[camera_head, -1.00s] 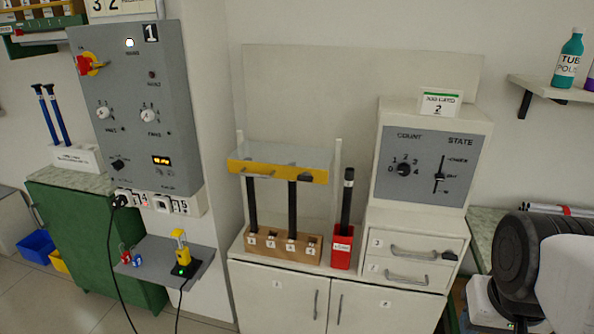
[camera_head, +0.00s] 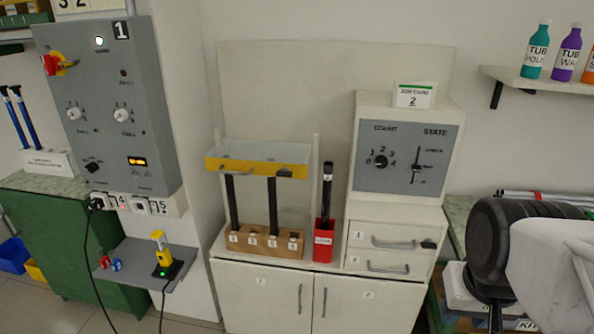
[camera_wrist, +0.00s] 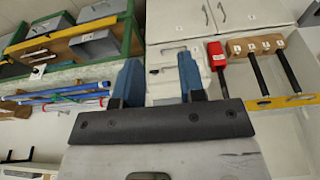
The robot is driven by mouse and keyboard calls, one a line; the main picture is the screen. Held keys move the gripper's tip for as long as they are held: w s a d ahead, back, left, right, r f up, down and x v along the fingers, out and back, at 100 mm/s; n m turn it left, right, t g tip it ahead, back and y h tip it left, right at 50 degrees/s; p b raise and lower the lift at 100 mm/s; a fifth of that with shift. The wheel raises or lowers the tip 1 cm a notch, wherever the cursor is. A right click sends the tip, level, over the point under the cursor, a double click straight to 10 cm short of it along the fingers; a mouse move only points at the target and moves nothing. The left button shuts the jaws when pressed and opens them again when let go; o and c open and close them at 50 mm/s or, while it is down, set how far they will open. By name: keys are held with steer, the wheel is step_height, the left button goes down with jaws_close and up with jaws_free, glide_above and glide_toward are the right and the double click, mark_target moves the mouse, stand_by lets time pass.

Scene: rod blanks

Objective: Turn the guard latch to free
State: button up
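The guard is a clear panel with a yellow bar (camera_head: 255,170) along its front, above the rod rack in the head view. A small dark piece (camera_head: 285,172) sits on the bar's right part and looks like the guard latch; its setting is too small to read. In the wrist view the yellow bar (camera_wrist: 282,102) shows at the right edge, upside down. My gripper (camera_wrist: 158,76) has its two blue fingers apart with nothing between them. It is well away from the guard and touches nothing visible. It is not seen in the head view.
Dark rods stand in the wooden rack (camera_head: 262,242). A red holder (camera_head: 324,253) with one rod stands right of it. A grey control panel (camera_head: 103,108) is at left, and a box with dials (camera_head: 405,157) at right. Bottles (camera_head: 537,52) stand on a shelf.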

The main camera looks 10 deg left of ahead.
steer(key=w+a+n+t+y, duration=0.1)
steer(key=w+a+n+t, duration=0.25)
steer(key=w, duration=0.65)
steer(key=w+a+n+t, duration=0.2)
steer(key=w+n, duration=0.2)
steer(key=w, duration=0.6)
steer(key=w+a+n+t+y, duration=0.1)
steer(key=w+a+n+t, duration=0.2)
steer(key=w, duration=0.7)
steer(key=n+t+y, duration=0.2)
steer(key=n+y, duration=0.9)
steer(key=n, duration=0.6)
glide_toward(286, 176)
steer(key=shift+x, duration=0.9)
steer(key=shift+w, duration=0.15)
steer(key=shift+x, duration=3.8)
